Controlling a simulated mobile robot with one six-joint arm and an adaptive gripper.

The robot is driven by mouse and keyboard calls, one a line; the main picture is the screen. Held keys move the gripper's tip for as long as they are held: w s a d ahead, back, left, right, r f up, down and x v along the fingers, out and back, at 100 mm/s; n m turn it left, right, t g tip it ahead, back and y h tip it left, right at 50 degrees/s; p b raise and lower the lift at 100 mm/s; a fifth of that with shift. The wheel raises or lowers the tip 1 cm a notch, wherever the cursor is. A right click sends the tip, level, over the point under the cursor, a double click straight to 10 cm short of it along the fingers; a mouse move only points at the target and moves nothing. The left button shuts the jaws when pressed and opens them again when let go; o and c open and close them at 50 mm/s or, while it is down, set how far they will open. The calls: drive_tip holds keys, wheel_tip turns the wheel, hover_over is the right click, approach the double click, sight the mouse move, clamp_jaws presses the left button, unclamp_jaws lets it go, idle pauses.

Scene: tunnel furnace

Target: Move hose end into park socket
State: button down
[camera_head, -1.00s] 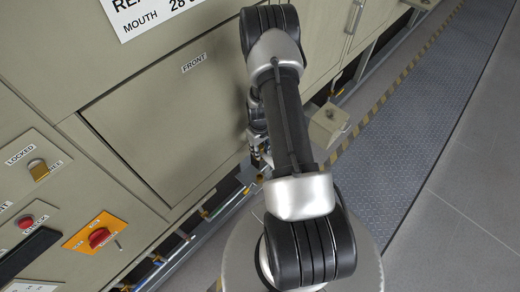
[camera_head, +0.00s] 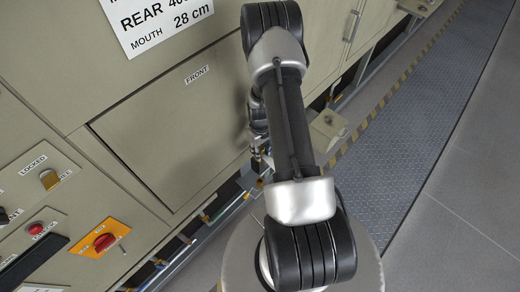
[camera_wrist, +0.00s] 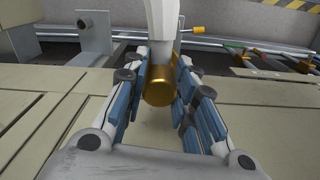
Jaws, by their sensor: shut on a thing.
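In the wrist view my gripper (camera_wrist: 160,95) has its two blue-padded fingers closed on the sides of a hose end, a brass cylinder (camera_wrist: 160,88) with a white hose (camera_wrist: 161,25) rising from it to the top of the frame. The brass face points toward the camera, over a beige panelled surface. In the head view my arm hides most of the gripper (camera_head: 262,160), low in front of the beige cabinet; the hose end cannot be made out there. I cannot identify the park socket in either view.
A beige box (camera_head: 327,130) sits near the striped floor edge. In the wrist view, a grey bracket (camera_wrist: 97,38) stands upper left and pipes run behind.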

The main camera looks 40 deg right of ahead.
drive_tip(key=s+b, duration=0.2)
drive_tip(key=s, duration=0.7)
drive_tip(key=shift+s+d, duration=0.3)
drive_tip(key=shift+d, duration=0.1)
